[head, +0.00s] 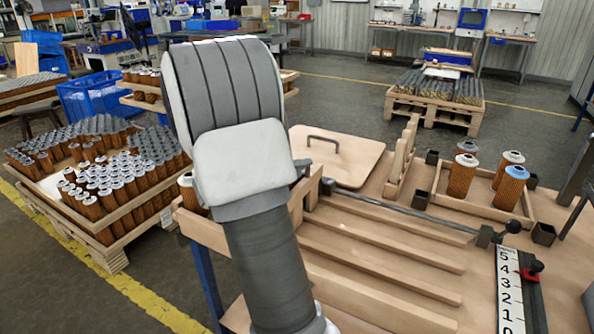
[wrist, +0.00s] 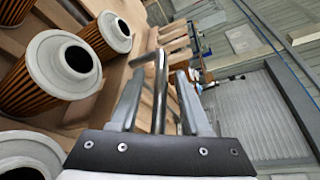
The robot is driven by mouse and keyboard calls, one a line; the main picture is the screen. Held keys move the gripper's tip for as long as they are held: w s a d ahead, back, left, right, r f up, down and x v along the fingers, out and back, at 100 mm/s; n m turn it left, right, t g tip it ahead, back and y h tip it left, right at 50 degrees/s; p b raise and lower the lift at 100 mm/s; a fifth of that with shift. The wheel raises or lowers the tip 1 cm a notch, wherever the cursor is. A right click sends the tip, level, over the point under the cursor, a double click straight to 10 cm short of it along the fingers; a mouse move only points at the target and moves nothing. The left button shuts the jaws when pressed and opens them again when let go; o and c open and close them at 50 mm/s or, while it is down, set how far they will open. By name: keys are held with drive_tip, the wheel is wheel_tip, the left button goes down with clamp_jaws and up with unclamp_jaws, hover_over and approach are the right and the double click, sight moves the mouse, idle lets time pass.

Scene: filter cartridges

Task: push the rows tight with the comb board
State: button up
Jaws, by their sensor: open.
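My gripper (wrist: 160,76) is open in the wrist view, its two grey fingers on either side of a bent metal bar (wrist: 159,92). I cannot tell whether they touch it. In the head view my own arm hides the gripper. Orange pleated filter cartridges (wrist: 66,68) with pale ringed caps stand close on the left of the wrist view; one (head: 187,191) shows beside my arm in the head view. A flat wooden board (head: 352,166) with a metal handle lies behind the slatted bench.
A long metal rod (head: 400,213) with a black knob crosses the bench above parallel wooden slats (head: 385,262). A toothed wooden rack (head: 403,158) stands upright behind it. A tray (head: 470,206) holds several cartridges. A numbered scale (head: 510,290) lies front right. A pallet of cartridges (head: 112,241) is left.

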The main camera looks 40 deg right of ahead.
clamp_jaws()
idle(1.3)
